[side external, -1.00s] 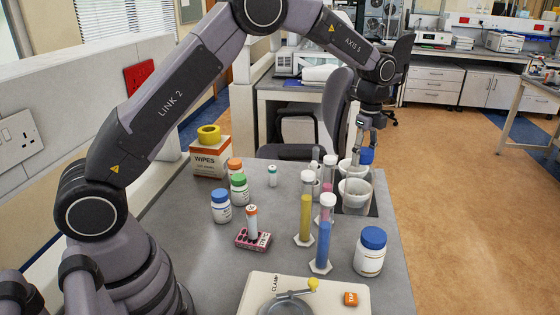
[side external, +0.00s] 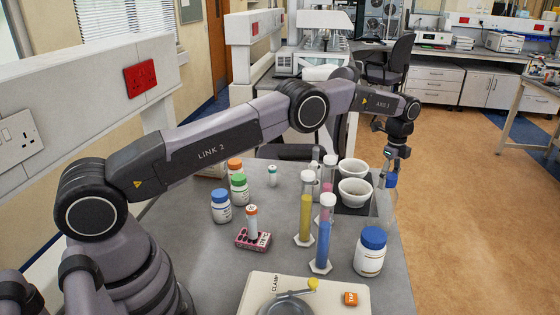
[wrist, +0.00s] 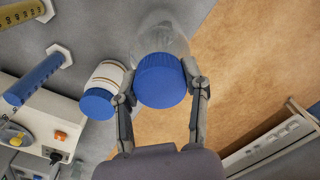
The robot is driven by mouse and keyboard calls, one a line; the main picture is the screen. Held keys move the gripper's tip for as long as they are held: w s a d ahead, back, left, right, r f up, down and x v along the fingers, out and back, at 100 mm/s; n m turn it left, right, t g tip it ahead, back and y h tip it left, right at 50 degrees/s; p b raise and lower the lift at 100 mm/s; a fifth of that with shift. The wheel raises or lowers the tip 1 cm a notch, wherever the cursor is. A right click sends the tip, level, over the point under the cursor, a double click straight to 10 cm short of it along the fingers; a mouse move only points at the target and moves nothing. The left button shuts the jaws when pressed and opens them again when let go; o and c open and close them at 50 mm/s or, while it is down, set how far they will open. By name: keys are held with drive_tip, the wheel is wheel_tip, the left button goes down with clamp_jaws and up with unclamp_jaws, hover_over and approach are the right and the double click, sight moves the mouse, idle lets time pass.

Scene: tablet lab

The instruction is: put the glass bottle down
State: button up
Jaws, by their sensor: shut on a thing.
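The glass bottle is clear with a blue screw cap. In the wrist view, my gripper (wrist: 161,90) has its fingers on either side of the cap (wrist: 161,80), and the clear glass body (wrist: 160,36) extends beyond it. In the side view, my gripper (side external: 392,172) holds the blue cap (side external: 391,181) at the right edge of the bench, right of the two white bowls. The bottle's lower part is hard to make out there. I cannot tell whether its base touches the bench.
A white jar with a blue lid (side external: 370,252) stands nearer the camera; it is close to the bottle in the wrist view (wrist: 106,88). White bowls (side external: 354,190) sit on a dark mat. Cylinders with yellow (side external: 306,215) and blue liquid (side external: 323,240) stand left. Open floor lies right.

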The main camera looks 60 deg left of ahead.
drive_tip(key=shift+f, duration=0.9)
drive_tip(key=o, duration=1.2)
drive_tip(key=shift+f, duration=0.1)
